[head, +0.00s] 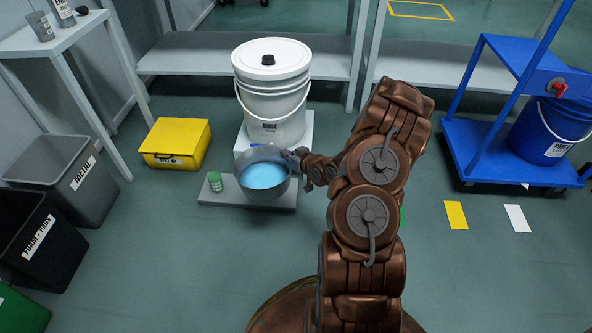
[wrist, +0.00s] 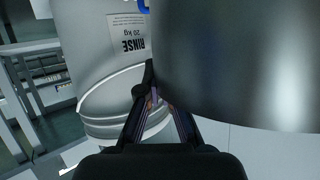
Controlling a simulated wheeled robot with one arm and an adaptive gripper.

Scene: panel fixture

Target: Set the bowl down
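The bowl (head: 264,189) is grey metal with light blue liquid in it. In the head view it is over the grey slab (head: 222,196), in front of the white bucket (head: 272,97); I cannot tell whether its base touches the slab. In the wrist view the bowl's smooth wall (wrist: 235,65) fills the upper right. My gripper (head: 297,157) is at the bowl's upper right rim. In the wrist view its fingers (wrist: 160,95) close in at the bowl's edge, with one finger partly hidden by the wall. It looks shut on the rim.
The bucket stands on a white block (head: 307,127); its RINSE label shows in the wrist view (wrist: 130,35). A yellow box (head: 177,144) is farther left. The floor in front is clear.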

